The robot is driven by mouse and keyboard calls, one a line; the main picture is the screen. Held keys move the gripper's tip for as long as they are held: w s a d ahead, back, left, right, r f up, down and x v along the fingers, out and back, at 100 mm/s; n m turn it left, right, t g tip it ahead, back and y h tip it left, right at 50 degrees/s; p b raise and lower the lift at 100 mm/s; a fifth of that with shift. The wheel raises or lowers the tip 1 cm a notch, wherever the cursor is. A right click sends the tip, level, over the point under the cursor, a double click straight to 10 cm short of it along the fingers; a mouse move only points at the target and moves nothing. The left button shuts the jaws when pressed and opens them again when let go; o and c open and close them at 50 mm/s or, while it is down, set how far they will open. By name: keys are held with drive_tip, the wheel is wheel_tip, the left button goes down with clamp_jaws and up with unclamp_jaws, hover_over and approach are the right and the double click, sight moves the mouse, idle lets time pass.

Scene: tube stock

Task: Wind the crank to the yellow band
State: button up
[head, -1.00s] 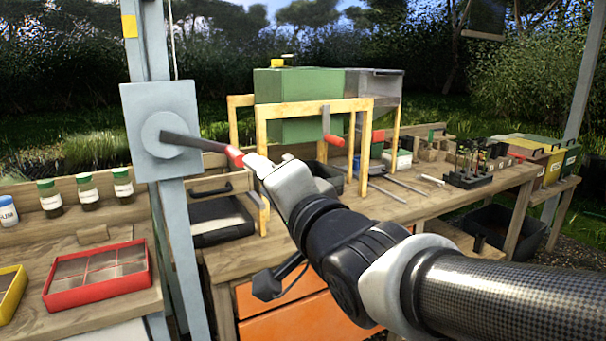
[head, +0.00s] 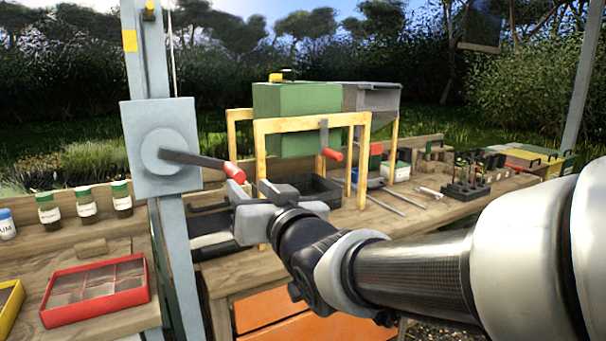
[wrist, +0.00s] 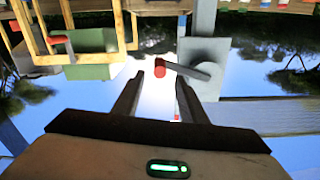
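The crank has a dark arm (head: 195,160) running from a round hub on the pale blue post's plate (head: 182,120), angled slightly down to the right, to a red handle (head: 234,172). The yellow band (head: 130,41) is high on the post. My gripper (head: 252,186) is open and empty, just right of and below the handle in the head view. In the wrist view the red handle (wrist: 160,68) shows end-on at the gap between my open fingertips (wrist: 158,80), apparently just beyond them.
A second red-handled crank (head: 333,154) hangs on a yellow frame (head: 310,122) to the right, by a green box (head: 290,105). A red divided tray (head: 95,313) and several green-capped jars (head: 85,205) stand at left. A small yellow piece (head: 149,8) shows atop the post.

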sight(234, 173)
drive_tip(key=x, duration=1)
drive_tip(key=shift+w, duration=0.15)
clamp_jaws()
